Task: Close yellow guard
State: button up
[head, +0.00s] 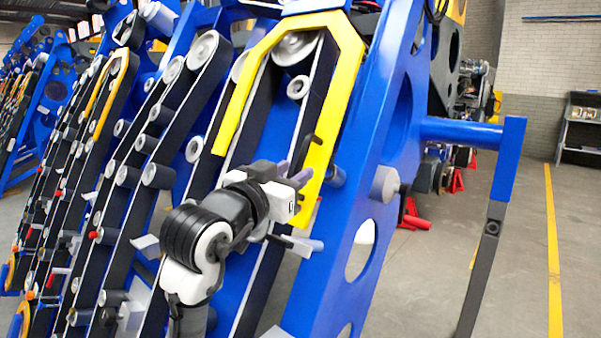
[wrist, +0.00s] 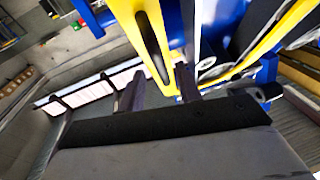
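The yellow guard (head: 335,95) is a bent, arch-shaped frame around the upper end of a black belt and its rollers. Its right leg runs down beside the blue side plate. A black bar handle (head: 314,140) stands out from that leg. In the wrist view the handle (wrist: 152,45) lies on the yellow guard (wrist: 125,8) just ahead of my fingers. My gripper (head: 301,176) is close to the guard's right leg, just below the handle's upper end. Its two dark fingers (wrist: 160,84) are apart, with the handle's near end between their lines. I see no firm contact.
A large blue side plate (head: 385,130) stands right of the guard. A blue crossbar (head: 460,132) and a hanging blue-black arm (head: 495,215) jut out at the right. Several belts and rollers (head: 158,176) crowd the left. The floor (head: 530,240) at far right is clear.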

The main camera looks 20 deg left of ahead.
jog(key=b+v, duration=0.2)
jog(key=v, duration=0.7)
jog(key=shift+s, duration=0.4)
jog(key=shift+a+f, duration=0.1)
jog(key=shift+a, duration=0.05)
